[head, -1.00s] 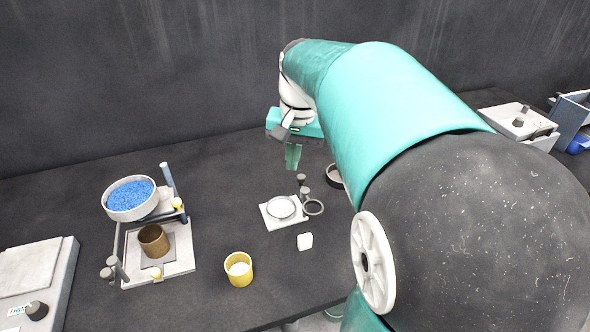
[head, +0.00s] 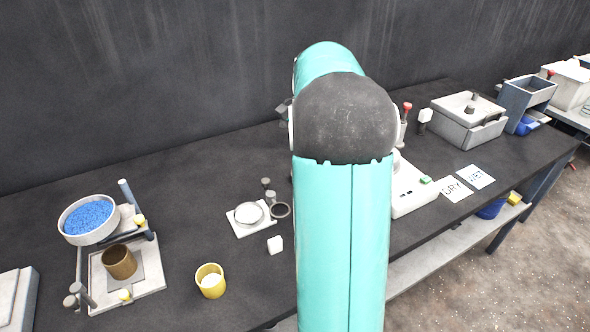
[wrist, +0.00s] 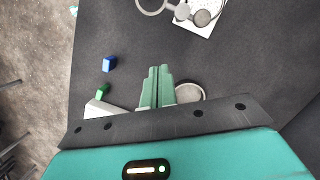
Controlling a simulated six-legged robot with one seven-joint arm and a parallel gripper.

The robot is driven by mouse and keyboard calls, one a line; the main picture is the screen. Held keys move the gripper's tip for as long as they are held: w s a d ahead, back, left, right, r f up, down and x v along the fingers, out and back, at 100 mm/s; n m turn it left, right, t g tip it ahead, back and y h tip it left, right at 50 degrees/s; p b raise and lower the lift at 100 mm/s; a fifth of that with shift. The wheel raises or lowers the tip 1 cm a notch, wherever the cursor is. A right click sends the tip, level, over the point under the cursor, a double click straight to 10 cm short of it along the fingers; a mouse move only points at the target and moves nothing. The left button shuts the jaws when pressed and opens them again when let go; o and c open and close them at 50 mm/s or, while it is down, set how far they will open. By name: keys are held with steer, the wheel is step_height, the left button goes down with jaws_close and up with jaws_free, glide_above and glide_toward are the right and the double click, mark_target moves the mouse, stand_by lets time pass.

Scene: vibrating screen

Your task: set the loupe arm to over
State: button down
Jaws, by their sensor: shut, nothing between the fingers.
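The loupe stand has a white base plate (head: 236,224) with a round pale dish on it and short dark posts at its far right corner. The loupe arm's dark ring (head: 280,210) is off to the right of the dish, not over it. In the wrist view the ring (wrist: 150,8) shows at the top edge, to the left of the white plate (wrist: 192,29). My gripper (wrist: 158,72) is shut and empty, pointing over bare table apart from the loupe. In the head view my arm hides nearly all of it.
A white block (head: 275,245) and a yellow cup (head: 210,281) stand near the loupe. A sieve with blue grains (head: 88,217) is on a stand at left. White machines and DRY (head: 456,190) and WET (head: 475,177) cards are at right. A dark wall runs behind.

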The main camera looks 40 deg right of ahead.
steer(key=s+a+f, duration=0.2)
steer(key=a+f, duration=0.3)
steer(key=f, duration=0.3)
steer(key=shift+a+f, duration=0.4)
